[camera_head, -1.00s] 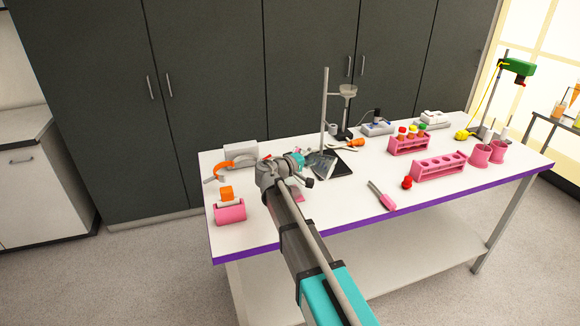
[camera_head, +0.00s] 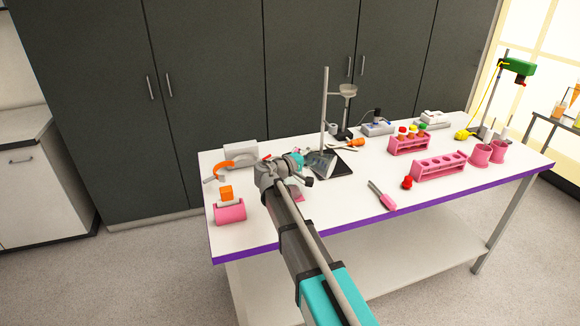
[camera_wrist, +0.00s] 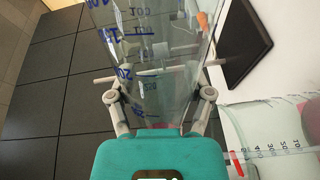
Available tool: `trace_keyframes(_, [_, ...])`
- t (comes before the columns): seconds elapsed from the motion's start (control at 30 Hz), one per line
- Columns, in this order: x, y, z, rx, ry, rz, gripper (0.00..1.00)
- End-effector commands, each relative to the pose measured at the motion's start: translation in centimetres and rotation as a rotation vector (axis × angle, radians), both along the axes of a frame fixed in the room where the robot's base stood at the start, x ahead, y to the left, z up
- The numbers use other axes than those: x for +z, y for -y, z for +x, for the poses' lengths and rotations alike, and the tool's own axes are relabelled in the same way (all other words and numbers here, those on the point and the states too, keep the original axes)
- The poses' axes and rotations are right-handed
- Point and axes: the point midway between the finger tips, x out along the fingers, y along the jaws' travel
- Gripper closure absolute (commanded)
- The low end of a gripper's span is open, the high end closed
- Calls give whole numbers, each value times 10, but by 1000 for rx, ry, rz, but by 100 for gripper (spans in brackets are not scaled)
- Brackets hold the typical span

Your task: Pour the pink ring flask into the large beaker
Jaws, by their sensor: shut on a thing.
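My gripper (camera_wrist: 160,88) is shut on a clear conical flask (camera_wrist: 150,50) with blue volume marks, which fills the middle of the wrist view. A faint pink tint shows near its end by the gripper body. In the head view the flask (camera_head: 322,163) is tilted, in front of the stand's black base. A clear vessel with graduation marks (camera_wrist: 270,148) shows at the lower right of the wrist view; I cannot tell for sure that it is the large beaker. My arm hides part of the table there in the head view.
A retort stand (camera_head: 325,110) with a black base (camera_wrist: 243,45) stands close to the flask. Pink test tube racks (camera_head: 438,166), pink cups (camera_head: 480,155) and a pink-handled tool (camera_head: 381,196) lie to the right. An orange-topped pink holder (camera_head: 230,211) is at the left.

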Motion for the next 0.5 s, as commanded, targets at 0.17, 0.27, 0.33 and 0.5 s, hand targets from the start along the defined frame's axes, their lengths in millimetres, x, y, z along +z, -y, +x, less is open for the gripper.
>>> trace_keyframes(0.17, [0,0,0,0,-5,-10,95])
trace_keyframes(0.27, [0,0,0,0,-7,-14,95])
trace_keyframes(0.33, [-1,0,0,0,-8,-17,95])
trace_keyframes(0.5, [-1,0,0,0,-12,-25,95])
